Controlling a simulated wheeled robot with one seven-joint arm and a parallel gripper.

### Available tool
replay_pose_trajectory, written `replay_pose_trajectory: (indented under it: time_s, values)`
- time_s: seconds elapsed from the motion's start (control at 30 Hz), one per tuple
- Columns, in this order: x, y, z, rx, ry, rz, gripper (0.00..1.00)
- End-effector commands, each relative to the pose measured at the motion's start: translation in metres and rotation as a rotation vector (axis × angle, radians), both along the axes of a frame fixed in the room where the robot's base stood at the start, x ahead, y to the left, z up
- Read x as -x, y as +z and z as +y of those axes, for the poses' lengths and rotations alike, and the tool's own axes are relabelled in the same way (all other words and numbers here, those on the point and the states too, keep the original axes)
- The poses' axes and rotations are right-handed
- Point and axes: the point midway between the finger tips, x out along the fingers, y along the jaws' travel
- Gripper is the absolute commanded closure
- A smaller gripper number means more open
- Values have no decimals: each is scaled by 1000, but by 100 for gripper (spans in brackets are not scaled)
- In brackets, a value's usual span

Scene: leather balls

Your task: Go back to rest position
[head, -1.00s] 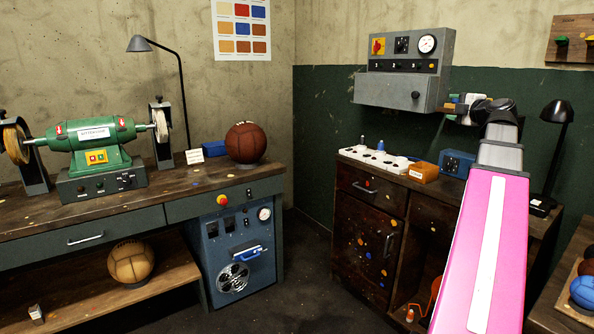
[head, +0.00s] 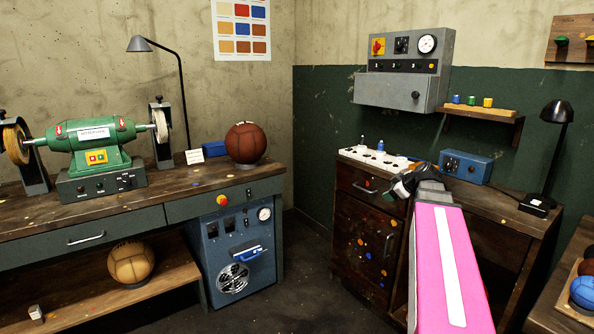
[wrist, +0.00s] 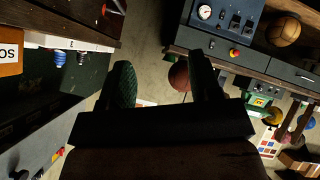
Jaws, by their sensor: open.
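My gripper (head: 405,181) is at the end of my pink arm in the head view, small and dark, in front of the right-hand cabinet's top. In the wrist view my gripper (wrist: 163,80) shows its two dark fingers well apart with nothing held between them. The wrist picture is turned over, with the room upside down. A dark red ball (wrist: 179,76) shows beyond the fingers, far off on the bench.
The wooden cabinet (head: 360,238) carries a white socket strip (head: 370,158), a blue box (head: 466,166) and a black lamp (head: 559,112). A shelf (head: 480,112) with small coloured pieces is above. The left workbench holds a green grinder (head: 93,143). Floor between the benches is clear.

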Motion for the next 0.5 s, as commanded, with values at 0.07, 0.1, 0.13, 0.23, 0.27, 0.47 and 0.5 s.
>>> replay_pose_trajectory:
  time_s: [0.07,0.1,0.13,0.23,0.27,0.47,0.5]
  values:
    - [11,-39,25,-47,-46,121,42]
    - [16,-57,35,-68,-75,180,42]
    - [20,-69,42,-81,-98,224,42]
    - [36,-111,66,-116,-182,365,42]
    - [42,-123,73,-124,-209,406,42]
    - [85,-197,113,-138,-418,654,42]
    - [95,-211,120,-133,-464,697,42]
